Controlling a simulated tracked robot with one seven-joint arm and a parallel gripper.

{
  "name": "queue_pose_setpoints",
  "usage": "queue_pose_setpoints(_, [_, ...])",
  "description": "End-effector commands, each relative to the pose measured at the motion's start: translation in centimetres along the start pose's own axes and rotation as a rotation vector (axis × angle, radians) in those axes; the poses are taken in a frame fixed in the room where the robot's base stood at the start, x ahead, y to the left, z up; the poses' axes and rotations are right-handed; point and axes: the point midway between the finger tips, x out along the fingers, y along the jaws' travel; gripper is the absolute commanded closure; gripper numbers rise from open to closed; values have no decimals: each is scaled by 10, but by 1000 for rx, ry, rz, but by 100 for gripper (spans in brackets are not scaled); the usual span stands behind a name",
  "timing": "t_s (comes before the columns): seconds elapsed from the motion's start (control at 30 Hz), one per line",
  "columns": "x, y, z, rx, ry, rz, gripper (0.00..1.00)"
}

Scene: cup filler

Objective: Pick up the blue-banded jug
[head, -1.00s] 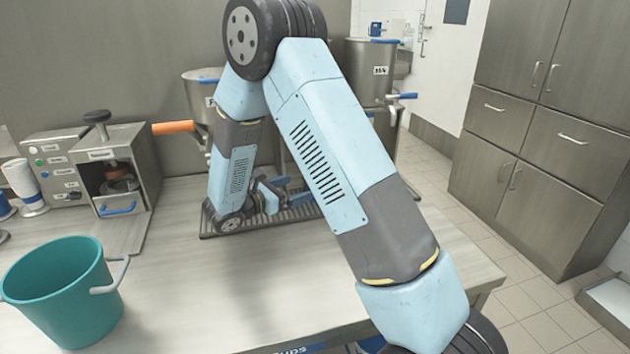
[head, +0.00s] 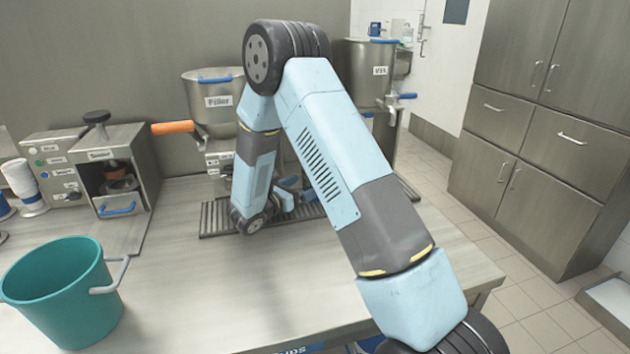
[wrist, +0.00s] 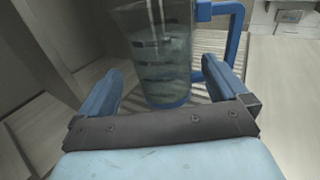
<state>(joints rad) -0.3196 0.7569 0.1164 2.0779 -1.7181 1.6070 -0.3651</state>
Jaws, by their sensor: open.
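The jug (wrist: 162,48) stands upright in the wrist view, see-through with dark marks, a blue band at its base and a blue handle (wrist: 236,35) on its right. It stands on a ribbed grate. My gripper (wrist: 160,72) is open, with one blue finger on each side of the jug in the picture. I cannot tell whether the jug is fully between the fingers or just beyond them. In the head view my gripper (head: 292,195) is low over the drip grate (head: 218,218), partly hidden by my arm. I cannot make out the jug there.
A steel filler hopper (head: 215,100) stands behind the grate, with an orange handle (head: 172,127) at its left. A second hopper (head: 375,75) stands to the right. A teal bucket (head: 65,300) is at the front left. The bench's middle is clear.

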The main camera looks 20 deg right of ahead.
Motion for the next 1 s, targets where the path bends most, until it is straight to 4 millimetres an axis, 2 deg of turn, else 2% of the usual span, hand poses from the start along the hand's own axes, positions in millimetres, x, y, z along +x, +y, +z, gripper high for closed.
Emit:
queue_pose_setpoints(0.17, [12, -2, 0, 0, 1, -2, 0])
queue_pose_setpoints(0.5, [50, -4, 2, 0, 1, -1, 0])
queue_pose_setpoints(0.8, [52, -4, 2, 0, 0, 1, 0])
queue_pose_setpoints(1.0, [52, -4, 2, 0, 1, 1, 19])
